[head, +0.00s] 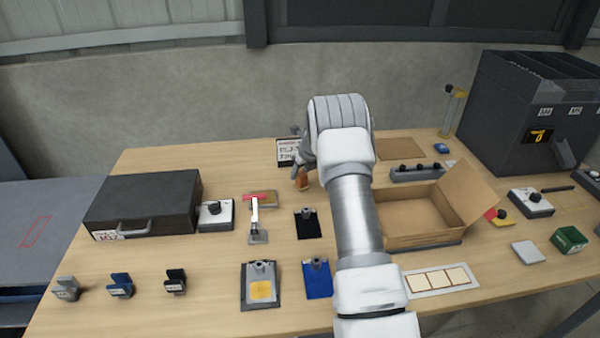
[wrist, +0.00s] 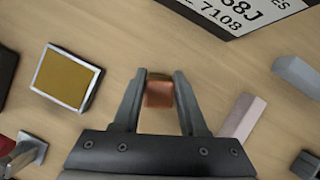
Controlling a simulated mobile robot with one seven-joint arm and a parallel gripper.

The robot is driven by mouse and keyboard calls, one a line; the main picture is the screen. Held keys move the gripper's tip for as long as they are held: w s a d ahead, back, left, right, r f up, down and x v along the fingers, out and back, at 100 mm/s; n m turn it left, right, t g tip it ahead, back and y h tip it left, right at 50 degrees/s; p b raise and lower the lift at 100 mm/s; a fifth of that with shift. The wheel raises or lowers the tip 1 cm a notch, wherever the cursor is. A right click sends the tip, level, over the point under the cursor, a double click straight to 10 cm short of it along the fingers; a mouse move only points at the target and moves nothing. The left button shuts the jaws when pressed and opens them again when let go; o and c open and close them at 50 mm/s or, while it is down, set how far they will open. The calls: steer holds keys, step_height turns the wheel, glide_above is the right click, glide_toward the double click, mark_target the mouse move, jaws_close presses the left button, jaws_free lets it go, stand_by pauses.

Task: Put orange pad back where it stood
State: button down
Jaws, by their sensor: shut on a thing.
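My gripper (wrist: 159,88) is shut on a small orange block, the orange pad (wrist: 159,94), held between the fingertips in the wrist view. In the head view the pad (head: 304,184) shows as a small orange piece below my gripper (head: 300,175), over the back middle of the table. I cannot tell whether it touches the tabletop. A framed yellow-brown pad (wrist: 66,78) lies to its left in the wrist view. A grey plate with an orange-yellow square (head: 262,291) lies near the front.
A printed sign (head: 287,151) stands behind my gripper. An open cardboard box (head: 410,237) is to the right, a black case (head: 145,205) to the left. A black plate (head: 306,229) and a blue plate (head: 317,287) lie in front. Grey blocks (wrist: 298,76) lie right in the wrist view.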

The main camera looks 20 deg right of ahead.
steer(key=shift+c, duration=2.2)
jaws_free()
